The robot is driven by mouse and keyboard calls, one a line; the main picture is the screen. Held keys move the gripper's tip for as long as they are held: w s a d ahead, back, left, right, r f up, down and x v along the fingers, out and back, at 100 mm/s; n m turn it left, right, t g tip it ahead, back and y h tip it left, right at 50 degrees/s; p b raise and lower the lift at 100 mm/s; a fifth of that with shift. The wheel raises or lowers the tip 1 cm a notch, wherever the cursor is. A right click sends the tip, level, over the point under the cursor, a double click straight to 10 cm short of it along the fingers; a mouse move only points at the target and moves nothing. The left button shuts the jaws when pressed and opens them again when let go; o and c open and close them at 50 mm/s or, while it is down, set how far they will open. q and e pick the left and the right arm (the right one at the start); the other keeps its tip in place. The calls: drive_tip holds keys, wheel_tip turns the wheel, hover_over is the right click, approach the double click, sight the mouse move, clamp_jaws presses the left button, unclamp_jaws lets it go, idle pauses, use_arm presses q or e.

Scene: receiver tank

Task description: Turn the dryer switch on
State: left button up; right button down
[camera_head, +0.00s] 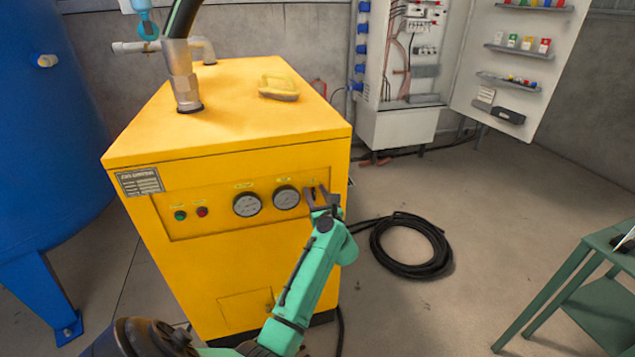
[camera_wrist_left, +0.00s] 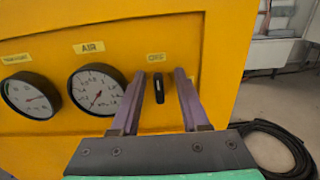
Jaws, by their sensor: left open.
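The yellow dryer cabinet (camera_head: 255,255) stands in the middle of the head view. Its front panel carries a green button (camera_head: 180,215), a red button (camera_head: 202,212) and two round gauges. In the left wrist view the dryer switch (camera_wrist_left: 159,90), a small black upright knob under a yellow label, sits right of the AIR gauge (camera_wrist_left: 97,90). My left gripper (camera_head: 316,190) is open at the panel's right end. In the left wrist view its two fingers (camera_wrist_left: 160,88) stand on either side of the switch, with a gap visible; I cannot tell whether either touches it. My right gripper is not in view.
A blue tank (camera_head: 45,130) stands at the left. A coiled black hose (camera_head: 410,245) lies on the floor right of the cabinet. An open electrical cabinet (camera_head: 400,125) is behind, and a green table (camera_head: 590,290) is at the right. A yellow object (camera_head: 279,87) lies on the cabinet top.

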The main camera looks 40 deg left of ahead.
use_arm(q)
drive_tip(key=shift+a, duration=0.1)
drive_tip(key=shift+s+r, duration=0.15)
clamp_jaws()
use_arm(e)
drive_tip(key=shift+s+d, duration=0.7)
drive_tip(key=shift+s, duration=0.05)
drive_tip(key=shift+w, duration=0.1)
